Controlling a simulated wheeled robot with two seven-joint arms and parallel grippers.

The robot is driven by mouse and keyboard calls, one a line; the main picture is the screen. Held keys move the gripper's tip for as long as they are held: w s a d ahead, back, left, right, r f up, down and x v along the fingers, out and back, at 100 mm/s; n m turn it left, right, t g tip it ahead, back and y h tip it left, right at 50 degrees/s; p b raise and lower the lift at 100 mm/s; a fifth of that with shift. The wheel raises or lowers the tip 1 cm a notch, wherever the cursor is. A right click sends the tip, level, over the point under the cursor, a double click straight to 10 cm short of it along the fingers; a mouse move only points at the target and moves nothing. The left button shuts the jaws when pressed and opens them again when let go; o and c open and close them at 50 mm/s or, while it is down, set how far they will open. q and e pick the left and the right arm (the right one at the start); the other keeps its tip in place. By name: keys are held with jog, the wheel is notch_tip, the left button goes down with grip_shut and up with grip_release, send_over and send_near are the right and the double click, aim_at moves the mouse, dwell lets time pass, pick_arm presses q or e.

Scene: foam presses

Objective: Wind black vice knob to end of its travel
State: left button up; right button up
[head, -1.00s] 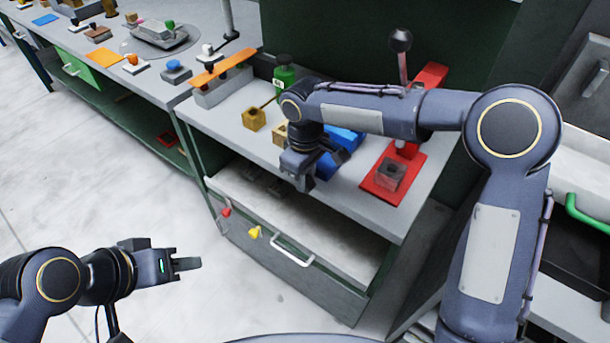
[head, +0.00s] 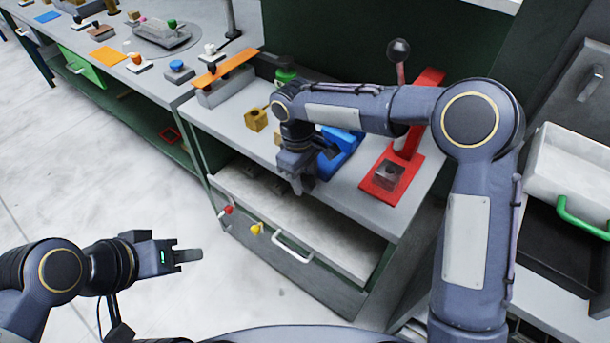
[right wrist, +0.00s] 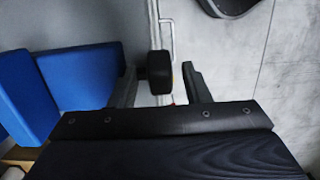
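The blue vice (head: 343,143) stands on the bench shelf, and its blue body also fills the left of the right wrist view (right wrist: 80,78). The black knob (right wrist: 159,72) shows in the right wrist view between my right gripper's two fingers, near their tips, with a gap to the right finger. I cannot tell whether it touches the left finger. In the head view the knob is not clearly visible behind my gripper. My right gripper (head: 298,182) is open at the vice's near left side; it also shows in the wrist view (right wrist: 160,88). My left gripper (head: 190,255) is shut, empty, over the floor.
A red press (head: 385,180) with a black-ball lever stands right of the vice. A brass-coloured block (head: 256,119) and a green bottle (head: 286,76) are behind. A drawer with a white handle (head: 293,248) lies below. The floor at left is clear.

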aim_at(302, 175)
jog(key=r, duration=0.7)
jog(key=shift+w+a+r, duration=0.3)
jog(key=shift+a+r, duration=0.1)
jog(key=shift+c, duration=0.3)
